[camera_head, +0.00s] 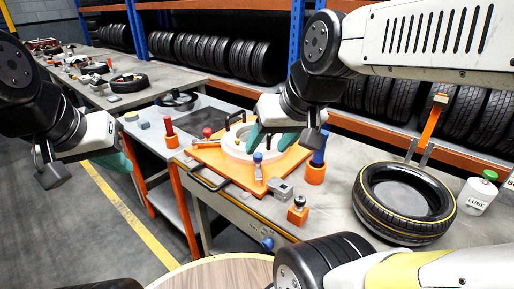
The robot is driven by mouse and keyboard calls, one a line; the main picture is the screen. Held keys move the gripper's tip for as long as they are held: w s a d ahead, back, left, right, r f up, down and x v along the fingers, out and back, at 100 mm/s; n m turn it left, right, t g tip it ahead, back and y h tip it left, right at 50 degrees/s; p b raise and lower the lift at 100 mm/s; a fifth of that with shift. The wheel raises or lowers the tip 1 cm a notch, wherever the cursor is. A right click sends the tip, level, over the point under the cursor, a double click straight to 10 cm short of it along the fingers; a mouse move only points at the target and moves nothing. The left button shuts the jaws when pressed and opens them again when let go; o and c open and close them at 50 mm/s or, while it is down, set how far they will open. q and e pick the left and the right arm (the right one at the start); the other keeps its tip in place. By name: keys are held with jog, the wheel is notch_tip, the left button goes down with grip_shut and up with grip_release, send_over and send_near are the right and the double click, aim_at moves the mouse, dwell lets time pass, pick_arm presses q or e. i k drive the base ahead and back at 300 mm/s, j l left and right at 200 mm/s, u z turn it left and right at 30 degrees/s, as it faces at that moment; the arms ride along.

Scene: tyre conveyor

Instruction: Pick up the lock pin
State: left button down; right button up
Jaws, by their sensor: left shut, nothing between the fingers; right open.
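Several pin-like parts are on the bench, and I cannot tell for sure which is the lock pin. A blue pin (319,148) stands in an orange cup. A red pin (169,127) stands in another cup. A short blue-topped pin (257,160) stands on the orange plate (213,161). A small metal-topped piece sits on an orange block (297,214). My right gripper (274,140), with teal fingers, is open over the white ring (236,152) on the plate, left of the cupped blue pin. My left gripper (121,166) is shut and empty, left of the bench.
A tyre (404,203) lies on the bench at right, with a white lube pot (477,194) beside it. A grey block (280,188) sits near the front edge. Tyre racks stand behind. A round wooden top (215,275) is in front.

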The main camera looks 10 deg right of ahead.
aim_at(300, 201)
jog(key=z, duration=1.15)
